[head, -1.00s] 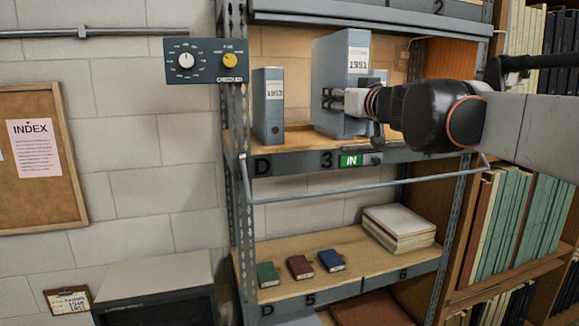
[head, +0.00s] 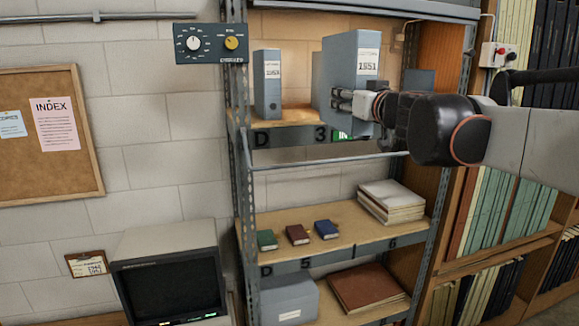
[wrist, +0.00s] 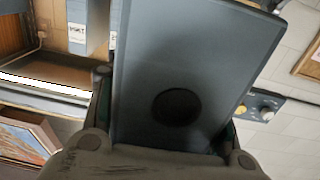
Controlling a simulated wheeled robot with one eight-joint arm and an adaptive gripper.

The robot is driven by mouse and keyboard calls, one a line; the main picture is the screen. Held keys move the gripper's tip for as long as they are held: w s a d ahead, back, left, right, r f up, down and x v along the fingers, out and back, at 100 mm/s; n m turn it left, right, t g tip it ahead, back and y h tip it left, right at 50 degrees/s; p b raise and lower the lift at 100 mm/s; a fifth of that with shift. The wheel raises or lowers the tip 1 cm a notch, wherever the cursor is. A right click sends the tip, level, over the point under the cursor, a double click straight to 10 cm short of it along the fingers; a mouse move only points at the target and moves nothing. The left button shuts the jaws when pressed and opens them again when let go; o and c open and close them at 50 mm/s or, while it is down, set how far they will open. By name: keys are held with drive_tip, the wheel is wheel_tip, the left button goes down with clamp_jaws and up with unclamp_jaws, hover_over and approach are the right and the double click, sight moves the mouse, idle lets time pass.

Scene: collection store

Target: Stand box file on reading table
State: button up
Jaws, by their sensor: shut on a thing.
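My gripper (head: 345,103) is shut on a tall grey-blue box file (head: 352,72) with a white label that seems to read 1951. The file is upright and in front of the shelf edge, covering part of the green IN tag (head: 342,134). In the wrist view the file (wrist: 190,60) fills the middle, with a dark round finger hole, and my gripper's fingers (wrist: 165,115) press on both its sides. Whether its base touches the shelf is hidden. The reading table is not in view.
Another grey box file (head: 267,85) stands at the left of the upper shelf (head: 290,117). A rail (head: 310,160) crosses below. Small books (head: 297,234) and a paper stack (head: 393,200) lie on the lower shelf. A monitor (head: 170,275) stands lower left.

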drive_tip(key=shift+s+d+f, duration=0.2)
drive_tip(key=shift+s+f, duration=0.1)
drive_tip(key=shift+f, duration=0.35)
drive_tip(key=shift+s+d+f, duration=0.2)
drive_tip(key=shift+s+f, duration=0.1)
drive_tip(key=shift+f, duration=0.3)
drive_tip(key=d+f+m+h+b, duration=0.1)
drive_tip(key=d+f+h+b, duration=0.1)
drive_tip(key=f+b, duration=1.6)
drive_tip(key=d+f+m+h+b, duration=0.2)
drive_tip(key=f+b, duration=1.7)
drive_tip(key=f, duration=3.3)
drive_tip(key=shift+d+f+t+h, duration=0.3)
drive_tip(key=shift+d+f, duration=0.1)
drive_tip(key=shift+d, duration=0.2)
drive_tip(key=shift+w+a, duration=0.1)
